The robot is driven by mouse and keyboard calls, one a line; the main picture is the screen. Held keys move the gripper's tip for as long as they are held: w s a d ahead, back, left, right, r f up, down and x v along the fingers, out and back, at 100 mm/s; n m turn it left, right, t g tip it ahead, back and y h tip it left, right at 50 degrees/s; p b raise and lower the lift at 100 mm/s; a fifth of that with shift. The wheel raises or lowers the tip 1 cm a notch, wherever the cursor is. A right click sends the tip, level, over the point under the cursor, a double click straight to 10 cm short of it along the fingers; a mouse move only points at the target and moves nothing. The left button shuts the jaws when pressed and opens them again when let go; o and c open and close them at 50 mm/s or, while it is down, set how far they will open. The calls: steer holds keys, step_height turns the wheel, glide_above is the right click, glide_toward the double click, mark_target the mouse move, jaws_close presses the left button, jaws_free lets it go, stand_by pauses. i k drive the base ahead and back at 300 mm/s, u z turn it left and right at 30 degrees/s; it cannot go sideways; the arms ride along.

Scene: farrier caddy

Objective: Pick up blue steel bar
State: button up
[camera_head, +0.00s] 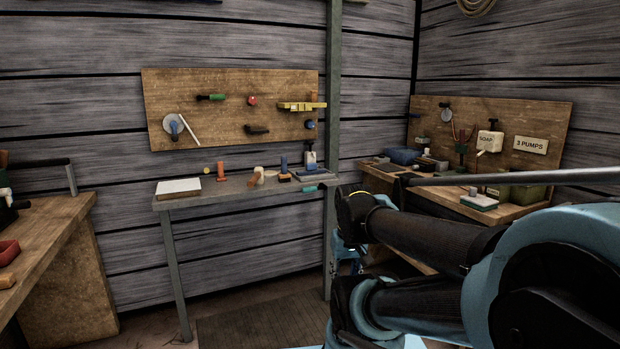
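No bar can be made out for certain as the blue steel bar. A small upright blue piece (284,163) stands toward the right of the middle bench; its shape and material are too small to tell. A teal piece (309,189) lies at that bench's front edge. A small blue item (310,124) is on the pegboard above. My gripper cannot be made out.
The narrow middle bench (225,190) holds a white pad (179,188) and several small tools. A right bench (520,211) carries a blue box (404,156) and a green container (520,192), partly behind my arm. A wooden bench (60,225) stands left. Floor shows before the middle bench.

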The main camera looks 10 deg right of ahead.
mark_target(311, 168)
steer(key=k, duration=1)
steer(key=z, duration=0.35)
steer(key=i, duration=0.65)
steer(key=z, duration=0.6)
steer(key=i, duration=1.35)
steer(key=u, duration=0.85)
steer(key=i, duration=0.95)
steer(key=u, duration=0.65)
